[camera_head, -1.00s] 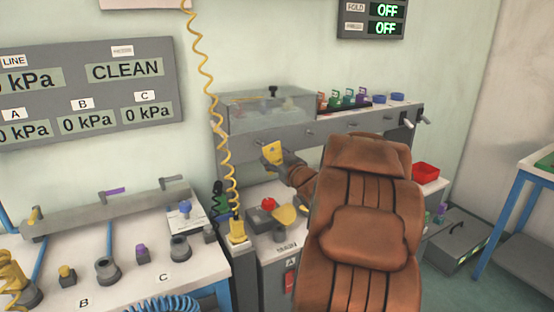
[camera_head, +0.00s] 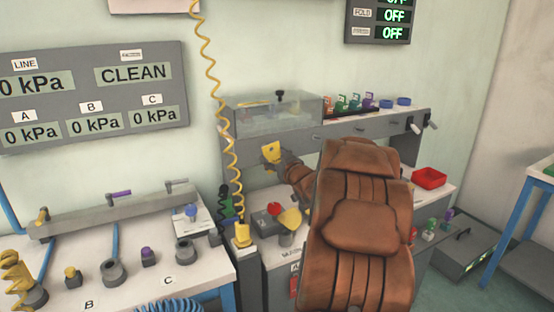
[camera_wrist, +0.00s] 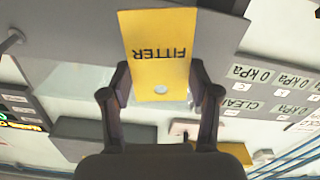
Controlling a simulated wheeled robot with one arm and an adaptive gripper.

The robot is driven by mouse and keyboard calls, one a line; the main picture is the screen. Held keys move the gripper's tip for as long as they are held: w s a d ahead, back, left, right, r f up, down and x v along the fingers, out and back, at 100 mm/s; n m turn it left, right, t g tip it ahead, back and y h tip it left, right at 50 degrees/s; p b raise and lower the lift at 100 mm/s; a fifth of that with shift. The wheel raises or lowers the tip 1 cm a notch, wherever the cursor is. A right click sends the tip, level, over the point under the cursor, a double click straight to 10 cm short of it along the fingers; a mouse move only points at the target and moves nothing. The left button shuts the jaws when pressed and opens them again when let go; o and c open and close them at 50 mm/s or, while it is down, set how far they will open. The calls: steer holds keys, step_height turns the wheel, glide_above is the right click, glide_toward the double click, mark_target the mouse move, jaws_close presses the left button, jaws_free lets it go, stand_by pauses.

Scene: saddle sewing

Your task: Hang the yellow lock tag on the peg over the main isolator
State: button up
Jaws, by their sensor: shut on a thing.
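The yellow lock tag (camera_head: 271,153) is held up in front of the grey back panel, left of my padded brown arm. In the wrist view the tag (camera_wrist: 160,45) reads FITTER upside down, with a round hole near its gripper-side edge. My gripper (camera_wrist: 160,88) is shut on the tag, one finger at each side. In the head view my gripper (camera_head: 281,162) is small and partly hidden by the tag. Below it, a grey unit with a red knob (camera_head: 273,209) and a yellow part (camera_head: 290,218) stands on the bench. I cannot make out the peg over the main isolator.
A clear-lidded box (camera_head: 275,113) sits on the grey panel (camera_head: 370,135), beside several coloured tags and blue rings. A coiled yellow hose (camera_head: 222,110) hangs left of the tag. A red tray (camera_head: 429,178) stands right of my arm, which hides much of the bench.

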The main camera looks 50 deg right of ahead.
steer(key=shift+x, duration=1.25)
steer(key=shift+w+d+f, duration=0.2)
steer(key=shift+w+f, duration=0.25)
steer(key=shift+w, duration=0.05)
steer(key=o, duration=1)
steer(key=v, duration=1.2)
steer(key=shift+w, duration=0.1)
